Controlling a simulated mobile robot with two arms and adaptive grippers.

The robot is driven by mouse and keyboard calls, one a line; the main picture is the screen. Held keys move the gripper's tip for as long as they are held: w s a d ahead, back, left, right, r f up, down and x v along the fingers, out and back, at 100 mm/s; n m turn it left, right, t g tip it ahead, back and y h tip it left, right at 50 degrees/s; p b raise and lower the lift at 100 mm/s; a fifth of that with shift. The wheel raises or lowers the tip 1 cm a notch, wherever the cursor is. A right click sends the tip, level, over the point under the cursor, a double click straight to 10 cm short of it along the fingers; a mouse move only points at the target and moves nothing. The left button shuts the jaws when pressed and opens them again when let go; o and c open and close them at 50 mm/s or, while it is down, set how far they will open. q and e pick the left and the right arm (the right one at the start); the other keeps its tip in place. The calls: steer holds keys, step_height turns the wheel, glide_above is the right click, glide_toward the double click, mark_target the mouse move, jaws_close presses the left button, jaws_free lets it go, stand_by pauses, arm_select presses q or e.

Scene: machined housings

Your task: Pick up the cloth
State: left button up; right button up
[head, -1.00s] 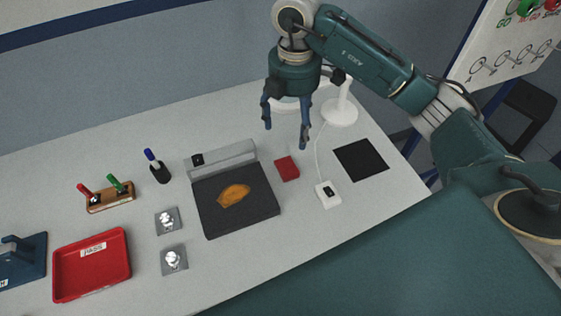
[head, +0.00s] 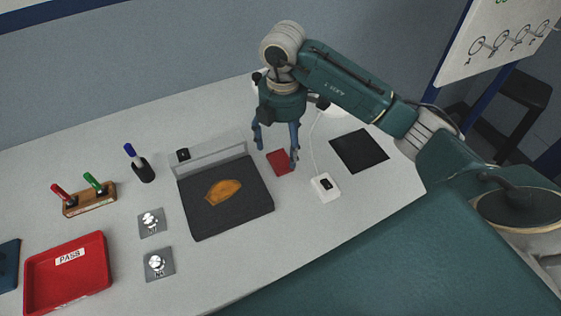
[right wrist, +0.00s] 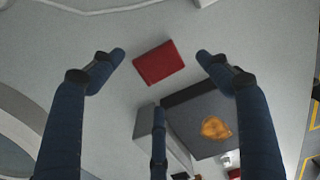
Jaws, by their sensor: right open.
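The cloth appears to be the small red folded square (head: 279,163) lying flat on the table, right of the dark inspection pad. It also shows in the right wrist view (right wrist: 158,62), between and a little beyond the fingertips. My right gripper (head: 275,157) is open and empty, pointing down over the red cloth. In the right wrist view the spread fingers (right wrist: 161,57) stand on either side of the cloth without visible contact. One finger hides a bit of the cloth's right edge in the head view. My left gripper is out of view.
The dark pad (head: 240,212) with an orange-brown part (head: 223,191) lies just left of the cloth. A white switch box (head: 325,187) with a cable and a black mat (head: 359,151) lie right. A red PASS tray (head: 95,285), markers and metal parts are further left.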

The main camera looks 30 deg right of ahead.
mark_target(281, 160)
steer(key=f+p, duration=0.1)
steer(key=f, duration=0.4)
steer(key=shift+a+p, duration=0.2)
steer(key=shift+p, duration=0.2)
steer(key=shift+w+f, duration=0.1)
steer(key=shift+f, duration=0.15)
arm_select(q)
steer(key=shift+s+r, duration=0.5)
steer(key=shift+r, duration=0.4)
arm_select(e)
steer(key=c, duration=1.3)
